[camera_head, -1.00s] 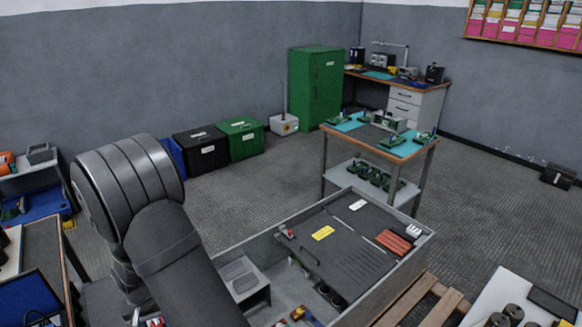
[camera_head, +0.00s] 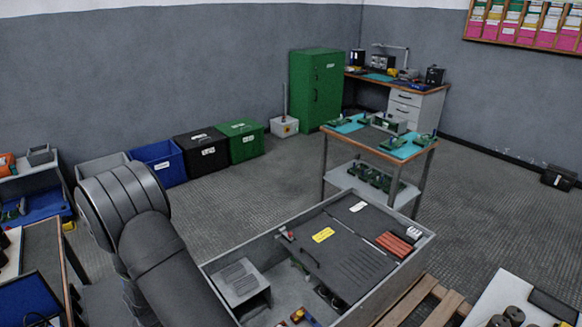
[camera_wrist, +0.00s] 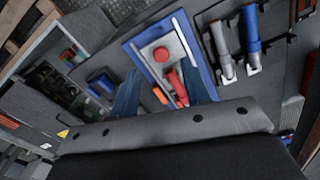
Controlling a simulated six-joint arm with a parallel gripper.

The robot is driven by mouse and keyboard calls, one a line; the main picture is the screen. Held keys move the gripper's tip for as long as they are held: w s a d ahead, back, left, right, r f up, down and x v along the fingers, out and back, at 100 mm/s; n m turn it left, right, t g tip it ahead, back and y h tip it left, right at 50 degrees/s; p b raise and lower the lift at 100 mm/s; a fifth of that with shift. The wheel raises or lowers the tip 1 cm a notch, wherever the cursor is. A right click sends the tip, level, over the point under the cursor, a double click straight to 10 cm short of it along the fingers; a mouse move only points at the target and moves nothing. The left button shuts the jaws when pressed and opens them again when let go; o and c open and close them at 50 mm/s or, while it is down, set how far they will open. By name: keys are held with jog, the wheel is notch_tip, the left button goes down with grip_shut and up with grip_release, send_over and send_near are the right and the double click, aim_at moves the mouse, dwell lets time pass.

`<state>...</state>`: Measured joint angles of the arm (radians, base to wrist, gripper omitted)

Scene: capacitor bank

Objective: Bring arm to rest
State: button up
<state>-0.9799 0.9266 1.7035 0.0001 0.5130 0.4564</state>
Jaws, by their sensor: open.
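My gripper (camera_wrist: 160,88) shows in the wrist view with its two dark blue fingers spread apart and nothing between them that I can see held. Beyond the fingers lies a blue-edged panel (camera_wrist: 190,38) with a round red knob (camera_wrist: 161,54) and a red handle (camera_wrist: 177,86). I cannot tell how far the fingers are above it. In the head view only my bent grey arm shows at the lower left; the gripper is out of that view. The open grey cabinet (camera_head: 418,248) lies right of my arm, with a yellow label (camera_head: 323,235) on its dark inner panel.
A workbench (camera_head: 28,240) stands left of my arm. A green-topped cart (camera_head: 405,151) stands behind the cabinet, a wooden pallet (camera_head: 412,298) at its right.

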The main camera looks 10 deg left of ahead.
notch_tip(320, 180, down, 4)
jog(key=shift+f, duration=0.25)
jog(key=w+a, duration=0.8)
jog(key=shift+r, duration=0.35)
notch_tip(320, 180, up, 16)
jog(key=shift+d+f, duration=0.15)
jog(key=shift+f, duration=0.1)
jog(key=shift+s, duration=0.1)
